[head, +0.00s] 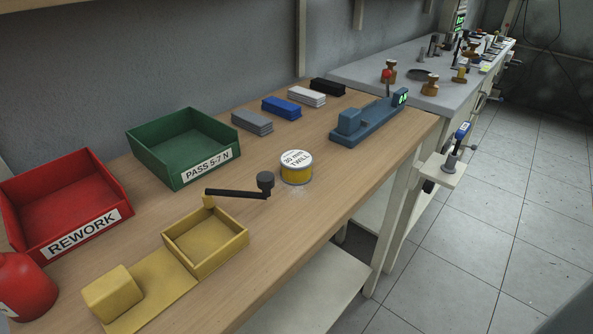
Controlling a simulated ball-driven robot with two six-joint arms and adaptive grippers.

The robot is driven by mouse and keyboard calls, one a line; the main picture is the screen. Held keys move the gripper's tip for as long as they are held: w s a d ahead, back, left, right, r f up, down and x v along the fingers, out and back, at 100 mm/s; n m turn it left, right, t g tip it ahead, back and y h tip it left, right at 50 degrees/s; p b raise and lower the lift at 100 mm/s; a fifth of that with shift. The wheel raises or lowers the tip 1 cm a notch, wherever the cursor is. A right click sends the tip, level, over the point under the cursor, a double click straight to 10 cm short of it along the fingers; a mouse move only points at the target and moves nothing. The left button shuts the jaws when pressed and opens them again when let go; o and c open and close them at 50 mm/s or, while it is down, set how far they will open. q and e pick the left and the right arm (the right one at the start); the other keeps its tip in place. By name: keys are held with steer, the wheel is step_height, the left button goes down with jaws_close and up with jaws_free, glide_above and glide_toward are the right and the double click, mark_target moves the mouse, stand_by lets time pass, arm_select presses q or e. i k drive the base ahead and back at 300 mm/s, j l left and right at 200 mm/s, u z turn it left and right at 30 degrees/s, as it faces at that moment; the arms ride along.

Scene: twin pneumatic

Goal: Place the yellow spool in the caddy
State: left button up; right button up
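A yellow open-topped square box (238,254) stands to the front left of the spool and looks empty. Neither of my grippers is in view.
A dark crank-like arm (235,193) lies between spool and box. A red REWORK bin (87,230), a green PASS bin (208,171), a yellow block (113,294) and a blue fixture (368,126) stand on the bench (300,222). Bare bench lies right of the box.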

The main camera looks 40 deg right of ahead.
mark_target(203, 246)
steer(key=k+l+u, duration=0.4)
steer(key=l, duration=0.3)
steer(key=k+l+u, duration=0.4)
steer(key=l, duration=0.3)
steer(key=k+l+u, duration=0.4)
steer(key=l, duration=0.15)
